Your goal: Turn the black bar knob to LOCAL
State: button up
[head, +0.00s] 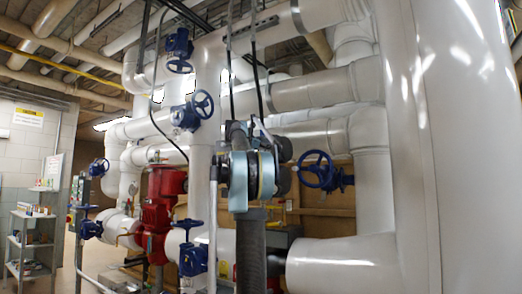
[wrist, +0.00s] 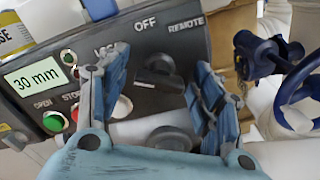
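The black bar knob (wrist: 160,73) is on the front of a dark control box in the wrist view. OFF is printed above it and REMOTE to its upper right. A label at its left is partly hidden by my finger. The bar lies nearly crosswise, its right end a little lower; I cannot tell which end is the pointer. My gripper (wrist: 160,62) is open, one blue-grey finger left and one right of the knob. I see no clear contact. In the head view my arm hides the area behind it, and I cannot make out the knob.
A blue valve (wrist: 290,80) stands close on the right. Large white pipes (head: 345,265) crowd the space around my arm.

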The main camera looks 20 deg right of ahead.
jog(key=v, duration=1.2)
jog(key=shift+f, duration=0.15)
dwell(0.4)
